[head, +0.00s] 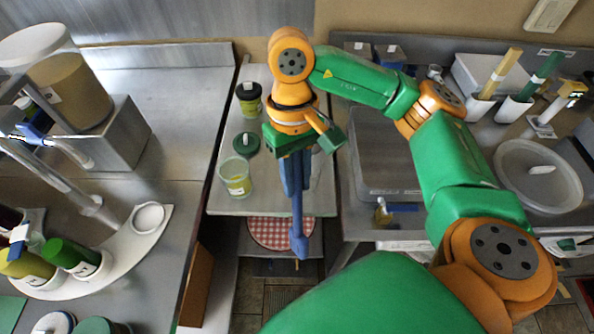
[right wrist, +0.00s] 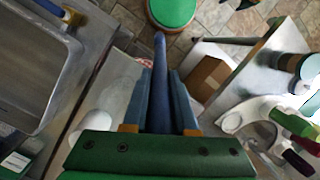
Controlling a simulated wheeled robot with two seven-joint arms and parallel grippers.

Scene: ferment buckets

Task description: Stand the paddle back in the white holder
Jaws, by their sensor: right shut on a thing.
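My right gripper (head: 296,190) hangs over the middle table, pointing down, shut on a long blue paddle (head: 297,225). The paddle hangs roughly upright below the fingers, its lower tip near the table's front edge. In the right wrist view the paddle (right wrist: 160,52) runs out between the two blue fingers (right wrist: 163,75). White holders stand on the right counter: one (head: 478,108) has a yellow paddle (head: 499,72) leaning in it, and one (head: 514,108) has a green paddle (head: 541,75). I cannot tell which one is the blue paddle's. My left gripper is not in view.
A black-lidded jar (head: 250,98), a dark green lid (head: 246,144) and an open jar (head: 236,177) stand left of my gripper. A round translucent lid (head: 538,176) lies on the right counter. A white curved rack (head: 137,243) with bottles is on the left counter.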

